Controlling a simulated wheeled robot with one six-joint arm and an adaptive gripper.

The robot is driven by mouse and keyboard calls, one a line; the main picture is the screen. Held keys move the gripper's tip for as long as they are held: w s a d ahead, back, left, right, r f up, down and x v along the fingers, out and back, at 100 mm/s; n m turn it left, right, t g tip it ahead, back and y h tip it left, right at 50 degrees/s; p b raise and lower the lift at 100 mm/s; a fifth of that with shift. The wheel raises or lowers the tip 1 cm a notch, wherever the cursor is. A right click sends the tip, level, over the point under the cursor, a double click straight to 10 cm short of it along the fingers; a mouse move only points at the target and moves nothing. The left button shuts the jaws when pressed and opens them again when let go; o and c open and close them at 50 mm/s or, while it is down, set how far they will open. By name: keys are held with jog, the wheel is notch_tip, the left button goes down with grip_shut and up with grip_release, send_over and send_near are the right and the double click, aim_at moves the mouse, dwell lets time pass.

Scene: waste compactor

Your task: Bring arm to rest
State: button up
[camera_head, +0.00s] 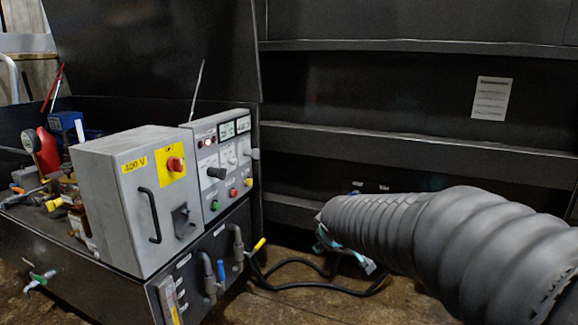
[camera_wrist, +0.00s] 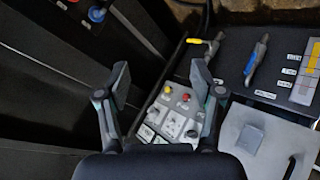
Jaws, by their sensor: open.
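My gripper (camera_wrist: 163,88) shows in the wrist view with its two fingers spread wide. It is open, and nothing is between the fingers. Behind the fingers is the control panel (camera_wrist: 172,117), with small round buttons, a dark knob and meters. The fingers overlap parts of the panel in the picture; I cannot tell how far above it they are. In the head view, the panel (camera_head: 224,167) stands to the right of a grey cabinet (camera_head: 112,205).
The cabinet has a red switch (camera_head: 175,164) and a protruding black handle (camera_head: 149,215). Pipes with yellow (camera_head: 259,244) and blue levers stick out below. Black cable (camera_head: 300,287) lies on the floor. Clutter, including a gauge (camera_head: 28,141), stands left.

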jog(key=s+d+m+g+p, duration=0.2)
jog(key=s+d+m+g, duration=0.1)
jog(key=s, duration=0.9)
jog(key=s+d+m+g+p, duration=0.2)
jog(key=s+m, duration=0.2)
jog(key=s, duration=0.8)
jog(key=s+d+r+m+t+p, duration=0.1)
jog(key=s+r+p, duration=0.2)
jog(key=s+r, duration=0.2)
jog(key=shift+s+r, duration=0.25)
jog(key=shift+s, duration=0.55)
